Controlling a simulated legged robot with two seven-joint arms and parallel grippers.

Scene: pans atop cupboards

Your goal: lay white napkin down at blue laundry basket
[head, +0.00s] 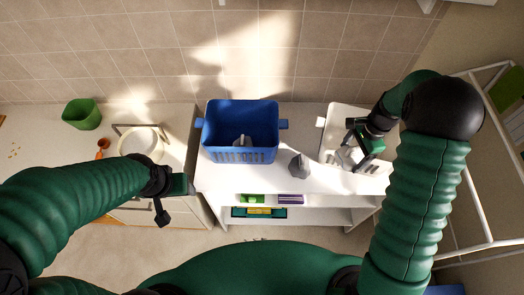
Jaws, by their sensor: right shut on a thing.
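The blue laundry basket (240,155) stands upright on the white shelf unit, left of its middle. A grey folded thing (242,142) lies inside it. My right gripper (354,150) is over the white basket (338,118) at the right end of the unit. It is shut on a pale cloth, which looks like the white napkin (347,158); the gripper and shadow partly hide it. My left gripper (178,200) is left of the blue basket, near the unit's left end. I cannot tell whether its fingers are open.
A grey crumpled thing (299,167) sits on the white top (270,183) between the two baskets. A green bin (82,114) and a washbasin (142,145) are at left. A white metal rack (462,150) stands at right. The tiled wall closes the back.

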